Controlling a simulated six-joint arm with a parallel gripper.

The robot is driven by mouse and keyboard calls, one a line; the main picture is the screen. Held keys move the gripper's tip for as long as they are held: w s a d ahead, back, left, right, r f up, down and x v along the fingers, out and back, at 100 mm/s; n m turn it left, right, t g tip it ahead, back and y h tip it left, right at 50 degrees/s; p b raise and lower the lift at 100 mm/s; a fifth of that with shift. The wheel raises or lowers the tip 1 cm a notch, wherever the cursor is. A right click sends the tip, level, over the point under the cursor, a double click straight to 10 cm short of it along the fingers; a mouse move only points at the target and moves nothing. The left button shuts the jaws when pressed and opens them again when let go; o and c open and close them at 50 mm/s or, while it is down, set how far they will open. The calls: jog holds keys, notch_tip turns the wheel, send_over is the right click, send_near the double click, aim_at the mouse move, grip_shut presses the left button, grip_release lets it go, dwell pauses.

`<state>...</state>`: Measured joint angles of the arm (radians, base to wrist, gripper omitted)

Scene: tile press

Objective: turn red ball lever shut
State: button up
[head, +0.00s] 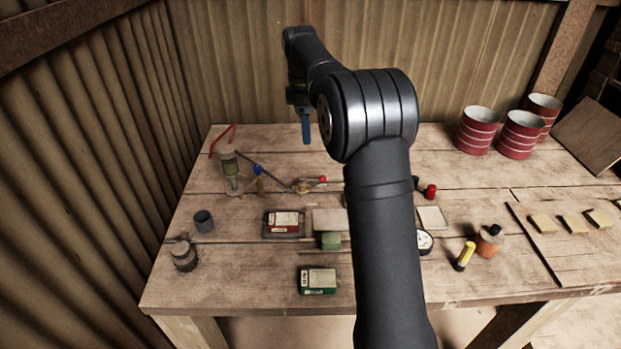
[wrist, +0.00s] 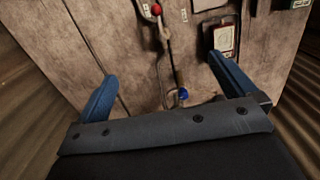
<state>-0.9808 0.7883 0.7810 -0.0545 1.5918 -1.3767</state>
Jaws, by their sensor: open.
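The red ball lever (head: 323,179) has a small red knob and sits on a brass-coloured fitting (head: 303,187) on the bench, left of my arm. In the head view its knob points right. In the wrist view the red ball (wrist: 156,9) is at the top edge, with a thin pipe running down from its fitting. A blue ball (head: 257,170) is at the pipe's other end; it also shows in the wrist view (wrist: 183,94), between my fingers. My gripper (head: 306,138) has blue fingers, is open and empty, and hangs above the back of the bench, apart from the lever.
A clear upright cylinder (head: 231,172) with a red hose stands left of the pipe. A red tin (head: 284,222) and a green tin (head: 318,281) lie nearer the front. Red-striped cans (head: 478,131) stand back right. Corrugated walls (head: 90,130) close the left and back.

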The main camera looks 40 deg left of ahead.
jog(key=shift+r, duration=0.45)
